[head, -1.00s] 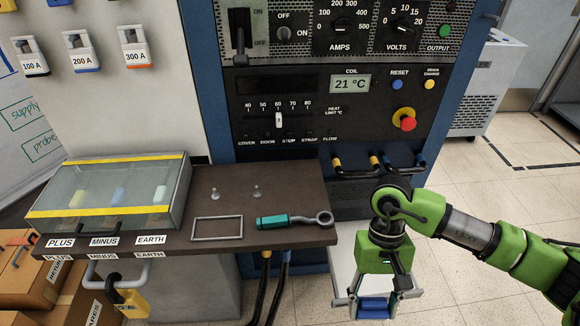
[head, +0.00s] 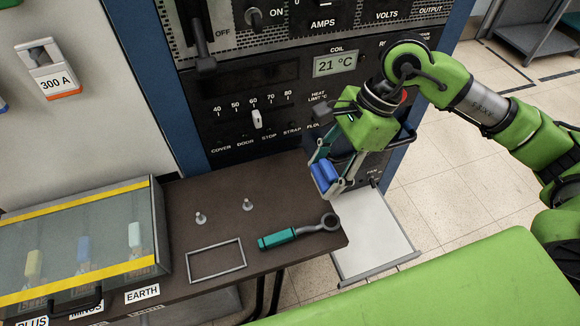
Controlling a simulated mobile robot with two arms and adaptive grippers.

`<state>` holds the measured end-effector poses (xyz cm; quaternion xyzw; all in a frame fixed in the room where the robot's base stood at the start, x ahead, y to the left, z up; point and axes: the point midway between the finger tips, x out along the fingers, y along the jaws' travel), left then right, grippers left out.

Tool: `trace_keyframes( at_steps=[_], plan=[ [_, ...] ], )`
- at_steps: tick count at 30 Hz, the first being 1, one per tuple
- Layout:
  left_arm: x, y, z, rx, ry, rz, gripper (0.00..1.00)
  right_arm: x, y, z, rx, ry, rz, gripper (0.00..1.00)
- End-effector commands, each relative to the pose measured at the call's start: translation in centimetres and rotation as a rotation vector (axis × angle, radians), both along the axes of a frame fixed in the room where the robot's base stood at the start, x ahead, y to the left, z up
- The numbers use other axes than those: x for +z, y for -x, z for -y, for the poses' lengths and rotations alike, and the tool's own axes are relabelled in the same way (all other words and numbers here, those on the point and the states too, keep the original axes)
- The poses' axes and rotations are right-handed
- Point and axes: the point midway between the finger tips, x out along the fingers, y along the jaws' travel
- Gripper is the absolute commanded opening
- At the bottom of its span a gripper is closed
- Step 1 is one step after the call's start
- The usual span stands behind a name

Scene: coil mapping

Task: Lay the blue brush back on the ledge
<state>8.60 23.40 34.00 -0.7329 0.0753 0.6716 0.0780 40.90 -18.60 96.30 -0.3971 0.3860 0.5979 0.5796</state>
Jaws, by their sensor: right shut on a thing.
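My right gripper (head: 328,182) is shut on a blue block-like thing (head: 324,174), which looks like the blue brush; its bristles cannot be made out. The gripper is tilted and holds it in the air, near the right end of the brown ledge (head: 188,237). In the picture it is above the teal-handled wrench on the ledge. A thin grey rectangular frame (head: 216,261) lies on the ledge, with bare surface inside it. My left gripper is not in view.
A teal-handled ring wrench (head: 278,239) lies right of the frame. Two small metal studs (head: 200,218) stand behind it. A clear yellow-striped case (head: 78,250) fills the left. A white tray (head: 374,236) is low at right. The control panel (head: 253,83) rises behind.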

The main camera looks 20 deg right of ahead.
Motion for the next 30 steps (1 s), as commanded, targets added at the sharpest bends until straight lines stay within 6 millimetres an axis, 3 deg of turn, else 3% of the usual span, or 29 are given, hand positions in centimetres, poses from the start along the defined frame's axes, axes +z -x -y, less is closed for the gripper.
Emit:
trace_keyframes(
  at_steps=[7,15,23,30],
  plan=[
    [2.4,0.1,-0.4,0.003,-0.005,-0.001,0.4,-2.2,-5.8,-2.1,0.001,-0.003,-0.003,0.28],
    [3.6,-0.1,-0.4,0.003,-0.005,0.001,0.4,-7.0,-9.6,-3.3,0.002,0.0,-0.003,0.28],
    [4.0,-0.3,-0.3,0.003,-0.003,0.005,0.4,-8.9,-11.0,-3.8,0.004,0.0,-0.002,0.28],
    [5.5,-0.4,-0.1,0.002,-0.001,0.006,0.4,-11.7,-11.0,-3.7,0.004,0.001,-0.002,0.28]
  ],
)
